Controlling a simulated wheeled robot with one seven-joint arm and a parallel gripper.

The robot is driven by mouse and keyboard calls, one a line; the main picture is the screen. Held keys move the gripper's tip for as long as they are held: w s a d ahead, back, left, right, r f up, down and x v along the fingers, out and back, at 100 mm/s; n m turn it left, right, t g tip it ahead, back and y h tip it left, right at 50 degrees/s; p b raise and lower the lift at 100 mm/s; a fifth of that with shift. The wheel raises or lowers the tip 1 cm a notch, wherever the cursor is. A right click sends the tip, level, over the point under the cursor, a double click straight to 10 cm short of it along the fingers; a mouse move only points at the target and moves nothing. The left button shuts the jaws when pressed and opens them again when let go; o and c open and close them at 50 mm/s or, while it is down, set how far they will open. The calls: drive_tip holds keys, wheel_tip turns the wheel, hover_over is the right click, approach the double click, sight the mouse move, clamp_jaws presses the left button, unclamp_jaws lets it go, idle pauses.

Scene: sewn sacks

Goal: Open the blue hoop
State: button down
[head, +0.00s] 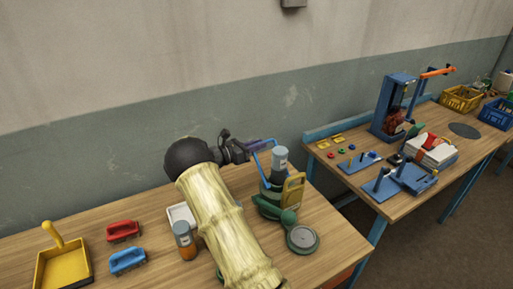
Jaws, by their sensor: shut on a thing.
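The blue hoop (257,162) is a thin blue frame beside a grey-topped bottle on the near bench. My gripper (246,149) is at the hoop's upper left end, shut on its dark purple-blue bar. My arm comes up from the bottom of the head view and hides part of the bench. The exact contact of the fingers is small and partly unclear. I cannot tell how far the hoop is open.
A grey-capped bottle (280,160), a yellow block (293,189) and a green device with a round plate (302,239) crowd the hoop. A second bench stands right.

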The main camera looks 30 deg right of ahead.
drive_tip(key=shift+s+r+m, duration=0.5)
drive_tip(key=shift+r, duration=0.1)
drive_tip(key=c, duration=1.5)
unclamp_jaws()
drive_tip(key=shift+w, duration=0.1)
drive_tip(key=a+b, duration=0.1)
drive_tip(key=a, duration=0.5)
drive_tip(key=a+b, duration=0.2)
drive_tip(key=a, duration=0.3)
drive_tip(key=w+a+b, duration=0.1)
drive_tip(key=a, duration=0.5)
drive_tip(key=shift+a, duration=0.3)
